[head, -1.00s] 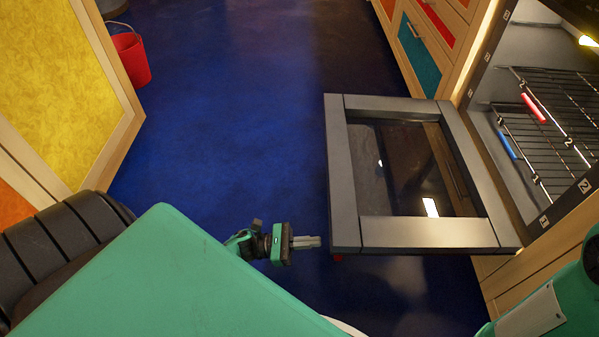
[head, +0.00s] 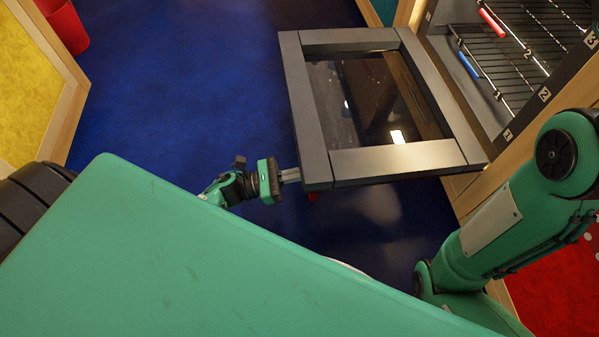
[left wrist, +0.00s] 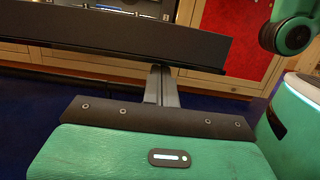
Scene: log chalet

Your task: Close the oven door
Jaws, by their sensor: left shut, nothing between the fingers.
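The oven door (head: 303,108) is a dark grey frame around a glass pane. It hangs open and roughly flat, out to the left of the oven (head: 470,90) in the head view. My left gripper (head: 291,175) is shut and empty, at the door's outer near corner. Its fingertips are at the door's edge; I cannot tell whether they touch. In the left wrist view the fingers (left wrist: 161,86) reach just under the door's dark edge (left wrist: 110,35). My right arm shows at the right of the head view, but its gripper is out of view.
Inside the oven are wire racks (head: 515,50) with a red and a blue strip on their front rails. A red bucket (head: 66,27) stands on the blue floor at far left, by a yellow-panelled cabinet (head: 25,85). The floor left of the door is clear.

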